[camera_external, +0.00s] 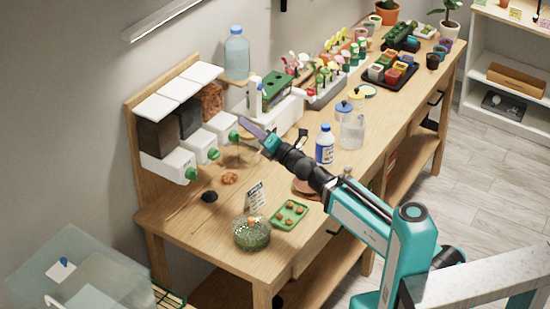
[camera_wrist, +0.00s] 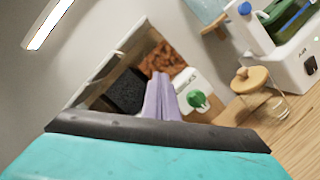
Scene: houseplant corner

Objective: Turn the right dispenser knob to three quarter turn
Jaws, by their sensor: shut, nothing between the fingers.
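A wooden-backed rack holds three dispensers with white lids and white bases, each with a green knob. The right dispenser (camera_external: 222,125) has brown chunky contents. Its green knob (camera_external: 233,136) is also in the wrist view (camera_wrist: 198,100), just right of my fingers. My gripper (camera_external: 241,120) has lilac fingers, shut and empty, by the right knob. In the wrist view, the fingers (camera_wrist: 160,80) point toward the rack and appear apart from the knob. The middle knob (camera_external: 214,154) and left knob (camera_external: 191,174) are clear of my arm. The right knob's exact turn angle is too small to tell.
A white machine with a green top (camera_external: 275,88) stands right of the rack. A wooden-lidded jar (camera_wrist: 255,85) stands close right of the knob. A blue-capped bottle (camera_external: 325,144), a green tray (camera_external: 290,215) and a glass bowl (camera_external: 252,232) are on the bench.

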